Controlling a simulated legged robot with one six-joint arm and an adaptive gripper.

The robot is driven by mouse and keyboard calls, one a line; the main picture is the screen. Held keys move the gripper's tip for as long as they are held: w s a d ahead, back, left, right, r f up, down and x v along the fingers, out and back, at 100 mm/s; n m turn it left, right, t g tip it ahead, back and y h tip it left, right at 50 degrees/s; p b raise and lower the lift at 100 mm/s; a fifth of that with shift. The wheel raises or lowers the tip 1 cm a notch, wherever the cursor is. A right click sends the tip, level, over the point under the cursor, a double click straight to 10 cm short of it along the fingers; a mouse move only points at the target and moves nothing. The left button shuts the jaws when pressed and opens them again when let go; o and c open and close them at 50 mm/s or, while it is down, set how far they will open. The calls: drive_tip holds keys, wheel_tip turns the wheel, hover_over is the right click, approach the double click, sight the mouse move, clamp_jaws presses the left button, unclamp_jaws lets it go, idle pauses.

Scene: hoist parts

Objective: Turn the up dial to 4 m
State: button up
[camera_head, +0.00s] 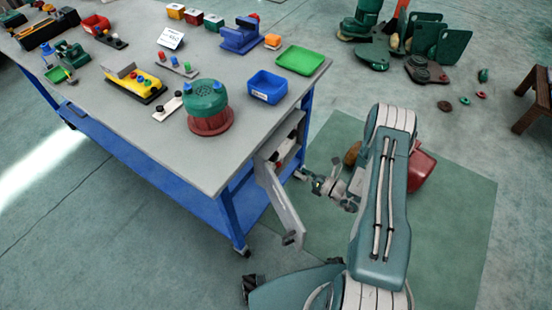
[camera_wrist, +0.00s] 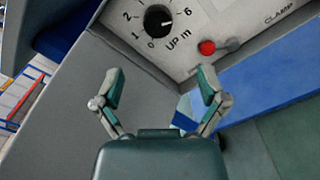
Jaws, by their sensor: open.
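The up dial (camera_wrist: 158,20) is a black knob on a pale panel (camera_wrist: 235,22), at the top of the wrist view. Its scale shows 0, 1, 2 and 6, with "UP m" printed below. A small white mark on the knob seems to point right, but its exact reading is too small to tell. My gripper (camera_wrist: 160,84) is open and empty, its fingers apart and short of the dial. In the head view my gripper (camera_head: 318,186) is beside the table's end, near the opening there; the dial cannot be made out.
A red knob (camera_wrist: 207,48) with a grey lever sits right of the dial, near the word "CLAMP". A grey door (camera_head: 280,205) hangs open at the table's end. The grey table (camera_head: 150,130) carries several parts and bins. A green mat (camera_head: 455,215) lies under my arm.

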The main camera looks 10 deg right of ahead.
sight(276, 159)
drive_tip(key=x, duration=1)
drive_tip(key=shift+a, duration=0.15)
drive_tip(key=c, duration=1.1)
